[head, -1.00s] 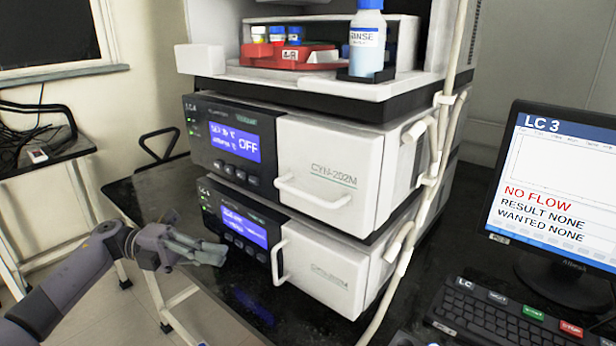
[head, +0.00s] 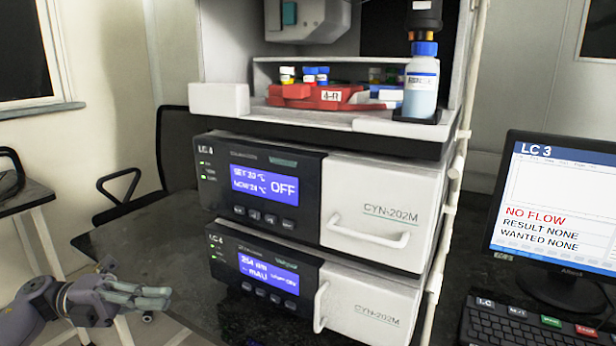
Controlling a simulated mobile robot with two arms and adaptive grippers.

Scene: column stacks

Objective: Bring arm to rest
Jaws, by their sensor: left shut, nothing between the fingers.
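My left gripper (head: 150,296) is at the lower left in the head view. Its fingers are closed together, with nothing between them. It points right toward the column stack and is apart from the lower unit (head: 365,303). My left arm comes in from the lower left edge. The upper unit (head: 375,213) has a lit blue screen reading OFF. The lower unit's blue screen is also lit. My right gripper is not in view.
A black bench (head: 160,235) holds the stack. On top stand a red tray (head: 331,95) with small vials and a rinse bottle (head: 421,88). At right are a monitor (head: 555,205) reading NO FLOW and a keyboard (head: 530,333). A chair (head: 119,192) stands behind at left.

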